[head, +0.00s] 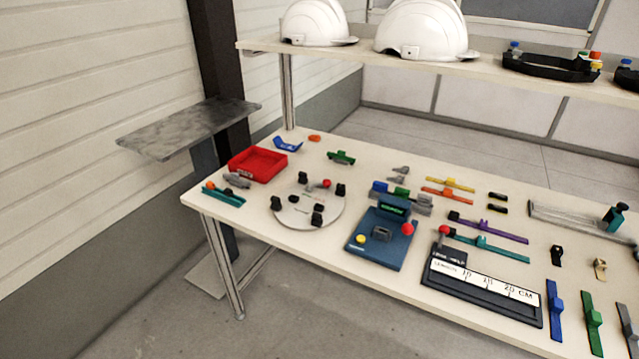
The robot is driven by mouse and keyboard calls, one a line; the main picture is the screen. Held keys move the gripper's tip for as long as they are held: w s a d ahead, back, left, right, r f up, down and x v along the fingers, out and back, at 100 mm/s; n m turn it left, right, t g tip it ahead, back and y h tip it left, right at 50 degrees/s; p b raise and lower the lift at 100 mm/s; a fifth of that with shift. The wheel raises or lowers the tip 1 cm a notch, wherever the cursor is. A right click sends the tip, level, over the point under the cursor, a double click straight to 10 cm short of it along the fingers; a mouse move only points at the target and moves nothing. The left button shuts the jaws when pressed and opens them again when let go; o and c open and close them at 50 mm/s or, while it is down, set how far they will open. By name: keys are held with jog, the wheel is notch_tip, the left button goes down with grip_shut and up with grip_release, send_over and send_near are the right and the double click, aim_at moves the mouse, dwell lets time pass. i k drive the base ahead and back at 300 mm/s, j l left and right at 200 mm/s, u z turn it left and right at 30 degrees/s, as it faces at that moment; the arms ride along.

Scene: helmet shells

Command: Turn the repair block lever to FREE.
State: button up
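No lever in the head view carries a label I can read as FREE, so I cannot tell for sure which is the repair block lever. A blue block (372,254) stands mid-table with a dark green display, a red knob (408,229) and a yellow button (361,238). Right of it, a black fixture (478,289) bears a white length scale and an upright red ball knob (444,230); small lettering beside the knob seems to end in HELD. A round grey plate (295,218) with black posts has a red-tipped part (326,183). My gripper is out of view.
White helmets (425,30) stand on the shelf (480,66) behind. A grey side plate (190,128) is at left. Floor in front is clear.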

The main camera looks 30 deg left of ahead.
aim_at(326, 182)
jog(key=i+j, duration=0.1)
jog(key=j, duration=0.3)
jog(key=i+j, duration=0.15)
jog(key=j, duration=0.25)
jog(key=i+j, duration=0.1)
jog(key=j, duration=0.3)
jog(key=i+j, duration=0.15)
jog(key=j, duration=0.3)
jog(key=i+j, duration=0.1)
jog(key=j, duration=0.3)
jog(key=i+j, duration=0.1)
jog(key=j, duration=0.3)
jog(key=i+j, duration=0.15)
jog(key=j, duration=0.25)
